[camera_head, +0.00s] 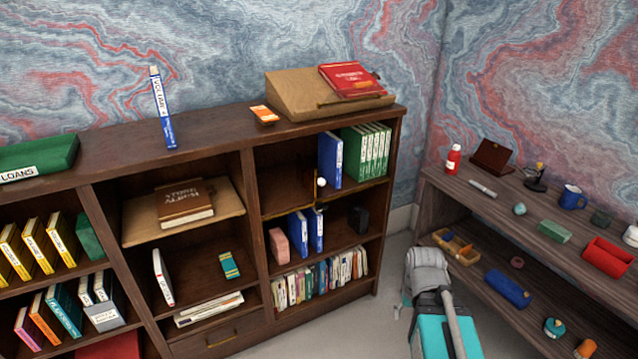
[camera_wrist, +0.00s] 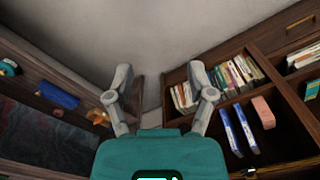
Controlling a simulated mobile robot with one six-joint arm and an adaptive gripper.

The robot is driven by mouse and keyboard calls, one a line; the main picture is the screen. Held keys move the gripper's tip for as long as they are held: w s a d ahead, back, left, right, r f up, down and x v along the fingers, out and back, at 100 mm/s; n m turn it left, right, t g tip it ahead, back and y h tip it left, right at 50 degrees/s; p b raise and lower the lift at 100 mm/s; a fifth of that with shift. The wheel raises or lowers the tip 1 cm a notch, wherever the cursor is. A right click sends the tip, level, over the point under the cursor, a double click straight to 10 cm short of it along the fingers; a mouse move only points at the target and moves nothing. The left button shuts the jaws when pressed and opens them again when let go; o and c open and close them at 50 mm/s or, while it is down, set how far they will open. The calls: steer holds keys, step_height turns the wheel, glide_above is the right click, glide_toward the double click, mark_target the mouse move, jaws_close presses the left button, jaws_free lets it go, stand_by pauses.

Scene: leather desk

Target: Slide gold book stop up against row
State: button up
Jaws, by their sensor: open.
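The gold book stop (camera_head: 316,194) appears as a thin gold upright with a white knob, at the gold rail along the front of the upper right shelf. The row, a blue book (camera_head: 329,160) and several green books (camera_head: 366,152), stands upright to its right. A gap shows between the stop and the row. My gripper (camera_wrist: 160,75) is open and empty in the wrist view, pointing at the pale floor. In the head view my arm is low, right of the bookcase and apart from the stop. The wrist view does not clearly show the stop.
On the shelf below stand blue books (camera_head: 307,232), a pink block (camera_head: 279,245) and a black object (camera_head: 358,219). A side bench (camera_head: 455,195) with many small items is at right. Pale floor (camera_head: 385,325) lies between it and the bookcase.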

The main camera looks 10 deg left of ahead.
steer(key=w+a+m+t+y+b, duration=0.25)
steer(key=w+a+m+y, duration=0.2)
steer(key=w+a, duration=0.4)
steer(key=m+t+y+b, duration=0.4)
steer(key=m+t+y, duration=0.3)
steer(key=m+t, duration=0.9)
glide_toward(324, 184)
steer(key=shift+s+d+r+m+g+h, duration=0.1)
steer(key=shift+s+d+r+m+g, duration=0.25)
steer(key=shift+r+m+g, duration=0.3)
steer(key=shift+s+d+r+m+g+h, duration=0.1)
steer(key=shift+s+d+r+m+g, duration=0.15)
steer(key=shift+d+r+m+g, duration=0.45)
steer(key=shift+s+d+r+m+g+h, duration=0.1)
steer(key=shift+s+d+r+m+g, duration=0.2)
steer(key=shift+m+g, duration=0.35)
steer(key=shift+w+a+n, duration=0.1)
steer(key=shift+a+n, duration=0.1)
steer(key=shift+n, duration=0.05)
steer(key=x, duration=1.3)
steer(key=shift+w+a+f, duration=0.1)
steer(key=shift+a, duration=0.2)
steer(key=shift+c, duration=0.2)
